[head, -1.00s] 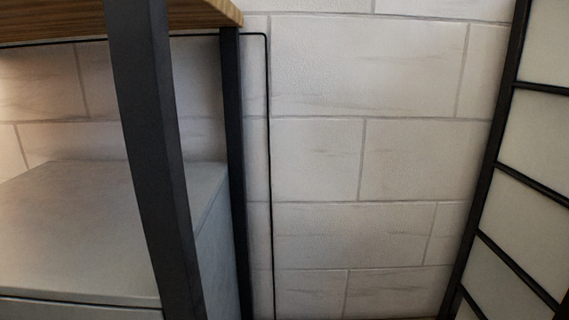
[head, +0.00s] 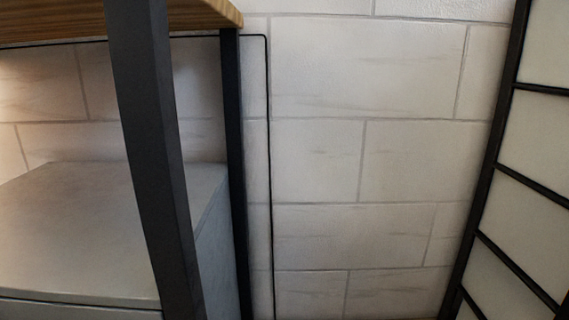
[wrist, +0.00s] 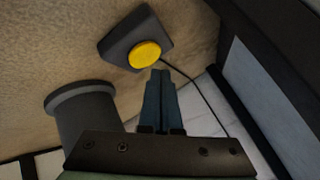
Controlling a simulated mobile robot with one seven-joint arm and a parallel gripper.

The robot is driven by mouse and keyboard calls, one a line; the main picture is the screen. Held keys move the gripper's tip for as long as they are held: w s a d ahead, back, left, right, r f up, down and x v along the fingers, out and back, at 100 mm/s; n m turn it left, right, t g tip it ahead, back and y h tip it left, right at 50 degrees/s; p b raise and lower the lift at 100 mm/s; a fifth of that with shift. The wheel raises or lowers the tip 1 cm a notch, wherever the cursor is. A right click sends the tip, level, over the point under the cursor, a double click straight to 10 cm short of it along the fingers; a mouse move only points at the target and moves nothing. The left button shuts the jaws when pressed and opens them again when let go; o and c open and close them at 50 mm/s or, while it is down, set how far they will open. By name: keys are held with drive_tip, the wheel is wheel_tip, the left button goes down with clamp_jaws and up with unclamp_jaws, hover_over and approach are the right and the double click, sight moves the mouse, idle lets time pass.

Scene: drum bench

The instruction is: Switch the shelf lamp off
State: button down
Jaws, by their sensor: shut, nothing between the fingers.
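A round yellow button (wrist: 145,54) sits on a dark wedge-shaped base (wrist: 122,38) in the wrist view. A thin dark cable runs from the base down to the right. My gripper (wrist: 160,74) is shut and empty, with its fingertips just beside the lower right edge of the button. I cannot tell whether they touch it. The lamp itself is not clearly in view. A warm glow falls on the wall at the left edge of the head view. My gripper is not in the head view.
A dark grey cylinder (wrist: 84,118) stands left of my fingers on the tan surface (wrist: 40,60). In the head view, a wood top (head: 200,14) on black posts (head: 150,150) stands over a grey cabinet (head: 90,235). A black-framed panel (head: 530,140) is at right.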

drive_tip(key=shift+f, duration=0.4)
drive_tip(key=shift+f, duration=0.5)
idle(0.6)
drive_tip(key=shift+r, duration=0.1)
drive_tip(key=shift+r+p, duration=0.85)
drive_tip(key=shift+p, duration=0.2)
drive_tip(key=shift+r, duration=0.1)
wheel_tip(320, 180, up, 6)
drive_tip(key=p, duration=0.6)
